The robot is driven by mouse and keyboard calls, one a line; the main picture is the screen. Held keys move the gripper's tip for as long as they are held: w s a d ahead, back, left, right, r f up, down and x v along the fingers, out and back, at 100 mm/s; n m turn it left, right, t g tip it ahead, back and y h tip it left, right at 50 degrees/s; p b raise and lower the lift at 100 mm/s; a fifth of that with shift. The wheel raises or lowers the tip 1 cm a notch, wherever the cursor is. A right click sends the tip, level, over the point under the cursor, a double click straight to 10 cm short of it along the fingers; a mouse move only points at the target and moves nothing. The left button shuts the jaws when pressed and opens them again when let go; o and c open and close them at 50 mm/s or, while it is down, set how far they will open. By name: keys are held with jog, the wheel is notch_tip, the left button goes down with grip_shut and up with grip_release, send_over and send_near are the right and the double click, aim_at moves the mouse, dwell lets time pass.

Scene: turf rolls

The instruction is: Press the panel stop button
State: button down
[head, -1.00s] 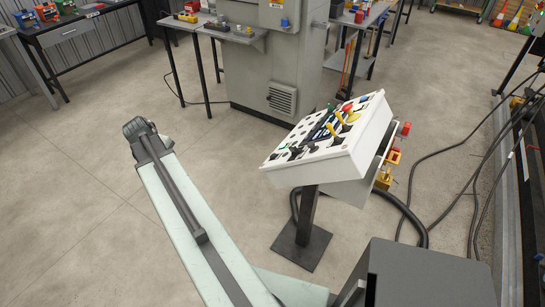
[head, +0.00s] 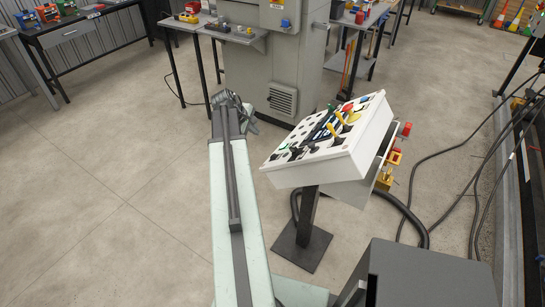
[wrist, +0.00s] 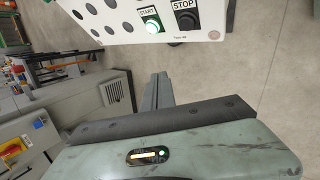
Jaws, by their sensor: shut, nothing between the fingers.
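The control panel (head: 322,148) is a white, sloped box on a dark post, with many buttons, levers and knobs on its face. In the wrist view the panel's edge (wrist: 215,32) crosses the top. The stop button (wrist: 187,20) there is black, under a STOP label, right of a lit green START button (wrist: 150,24). My gripper (wrist: 158,82) is shut and empty, below the two buttons in that picture and apart from the panel. In the head view my arm's far end is left of the panel; its fingertips are not clear there.
A grey machine cabinet (head: 268,62) stands behind the panel. A workbench (head: 90,28) is at the back left. Black cables (head: 450,150) lie on the floor at right. Red and yellow fittings (head: 390,165) stick out from the panel's right side. The floor at left is open.

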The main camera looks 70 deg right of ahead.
aim_at(273, 156)
jog(key=shift+f, duration=0.1)
jog(key=s+f+b, duration=0.1)
jog(key=f+b, duration=0.1)
jog(key=s+a+f+b, duration=0.1)
jog(key=s+f+b, duration=0.3)
jog(key=shift+a+f+b, duration=0.2)
jog(key=shift+b, duration=0.1)
jog(key=shift+s+f, duration=0.1)
jog(key=shift+s, duration=0.1)
dwell(1.6)
jog(key=shift+s+a+f+b, duration=0.1)
jog(key=shift+s+f+b, duration=0.2)
jog(key=shift+b, duration=0.1)
jog(key=shift+s+a+f+b, duration=0.1)
jog(key=shift+s+f+b, duration=0.2)
jog(key=shift+f+b, duration=0.05)
dwell(0.6)
jog(key=shift+r, duration=0.15)
jog(key=shift+w+r+p, duration=0.55)
jog(key=shift+p, duration=0.15)
